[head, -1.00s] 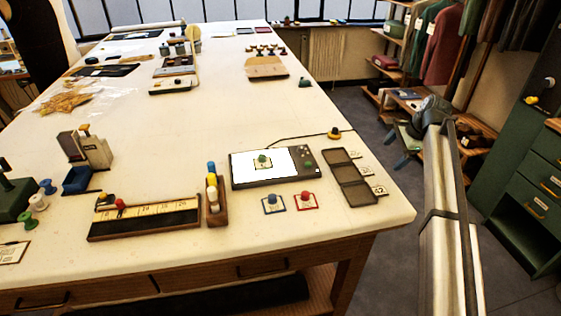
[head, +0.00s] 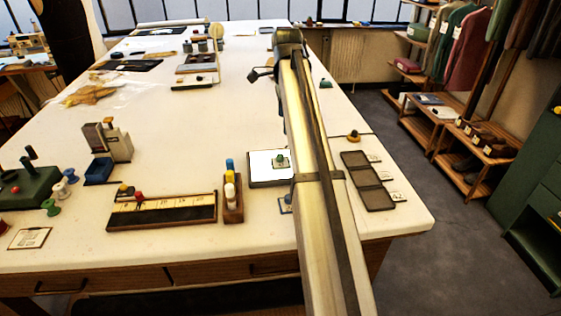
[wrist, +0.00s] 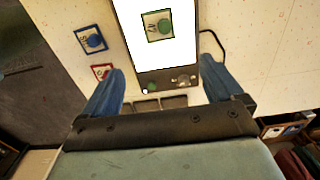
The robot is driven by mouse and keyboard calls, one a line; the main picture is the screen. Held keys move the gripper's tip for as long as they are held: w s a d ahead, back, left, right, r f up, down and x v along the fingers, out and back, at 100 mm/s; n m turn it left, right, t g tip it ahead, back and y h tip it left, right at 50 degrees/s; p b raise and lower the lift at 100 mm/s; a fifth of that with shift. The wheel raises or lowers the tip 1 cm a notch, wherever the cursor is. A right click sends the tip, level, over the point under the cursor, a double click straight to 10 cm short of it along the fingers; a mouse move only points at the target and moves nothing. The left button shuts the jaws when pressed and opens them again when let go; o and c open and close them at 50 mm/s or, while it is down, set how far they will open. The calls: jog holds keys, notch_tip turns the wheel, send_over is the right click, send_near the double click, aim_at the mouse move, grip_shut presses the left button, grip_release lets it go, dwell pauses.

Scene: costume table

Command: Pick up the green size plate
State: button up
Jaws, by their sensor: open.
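The green size plate (head: 281,160), a small pale card with a green border and a green knob, lies on the lit white pad (head: 258,167) of a dark device. In the wrist view the plate (wrist: 157,25) shows at the top centre, on the white pad, beyond my fingertips. My gripper (wrist: 162,75) is open and empty, its two blue fingers spread apart and pointing toward the device. In the head view my arm hides the right part of the device.
A blue-bordered plate (wrist: 91,40) and a red-bordered plate (wrist: 103,72) lie beside the device. A dark sectioned tray (head: 368,181) is right of my arm. A rack of coloured pegs (head: 232,200) and a ruler box (head: 165,209) stand left. The table's middle is clear.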

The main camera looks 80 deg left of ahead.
send_over(280, 159)
jog(key=f, duration=0.5)
jog(key=w+f, duration=0.1)
jog(key=f, duration=0.2)
jog(key=shift+f, duration=0.15)
jog(key=shift+s+f, duration=0.25)
jog(key=shift+f, duration=1.1)
jog(key=shift+s+f, duration=0.25)
jog(key=shift+f, duration=1.05)
jog(key=shift+c, duration=0.2)
